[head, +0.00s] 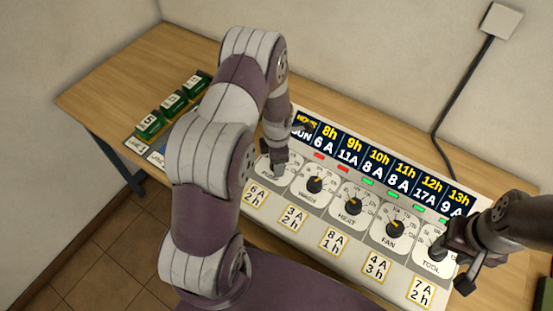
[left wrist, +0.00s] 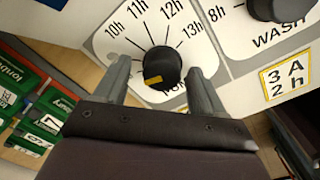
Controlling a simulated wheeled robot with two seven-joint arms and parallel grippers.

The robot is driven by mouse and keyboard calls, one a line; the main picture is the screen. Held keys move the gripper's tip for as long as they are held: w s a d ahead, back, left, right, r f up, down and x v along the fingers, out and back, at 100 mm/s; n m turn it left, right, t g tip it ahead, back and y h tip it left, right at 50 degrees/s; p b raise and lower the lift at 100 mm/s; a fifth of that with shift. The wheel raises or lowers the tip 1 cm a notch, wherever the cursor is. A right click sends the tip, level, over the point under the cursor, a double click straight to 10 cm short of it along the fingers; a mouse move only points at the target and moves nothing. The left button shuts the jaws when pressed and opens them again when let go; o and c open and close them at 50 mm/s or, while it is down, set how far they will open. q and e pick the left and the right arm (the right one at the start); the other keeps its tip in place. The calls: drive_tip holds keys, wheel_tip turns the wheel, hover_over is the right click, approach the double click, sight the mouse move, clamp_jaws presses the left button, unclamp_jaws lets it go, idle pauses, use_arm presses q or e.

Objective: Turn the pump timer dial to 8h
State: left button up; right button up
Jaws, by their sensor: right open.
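The pump dial's black knob (left wrist: 160,68) with an orange mark shows in the left wrist view. The mark is on the knob's lower-left side; the scale shows 10h, 11h, 12h and 13h, and other numbers are hidden. My left gripper (left wrist: 161,84) is open, one finger on either side of the knob, with visible gaps. In the head view my left gripper (head: 274,166) is over the pump section of the control panel (head: 459,215) and hides its knob. My right gripper (head: 458,264) is open, close to the tool dial (head: 437,251); contact is unclear.
The wash (head: 314,184), heat (head: 353,206) and fan (head: 395,229) dials sit between my grippers. An hour display (head: 380,160) stands behind, with red and green lights below it. Green blocks (head: 172,103) stand at the left on the wooden table (head: 130,78).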

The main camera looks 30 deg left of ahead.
use_arm(q)
wheel_tip(320, 180, up, 13)
drive_tip(key=b, duration=0.2)
drive_tip(key=shift+s+d+f+b, duration=0.15)
drive_tip(key=shift+s+f+b, duration=0.05)
drive_tip(key=shift+b, duration=0.15)
drive_tip(key=s+d+r+m, duration=0.1)
drive_tip(key=s+m, duration=0.3)
drive_tip(key=m, duration=0.4)
drive_tip(key=s+d+r+m, duration=0.1)
drive_tip(key=s+d+m, duration=0.3)
drive_tip(key=m, duration=0.5)
drive_tip(key=s+d+r+m+t, duration=0.1)
drive_tip(key=s+d+m, duration=0.2)
drive_tip(key=s+m, duration=0.2)
drive_tip(key=m, duration=0.3)
drive_tip(key=shift+r+m, duration=0.4)
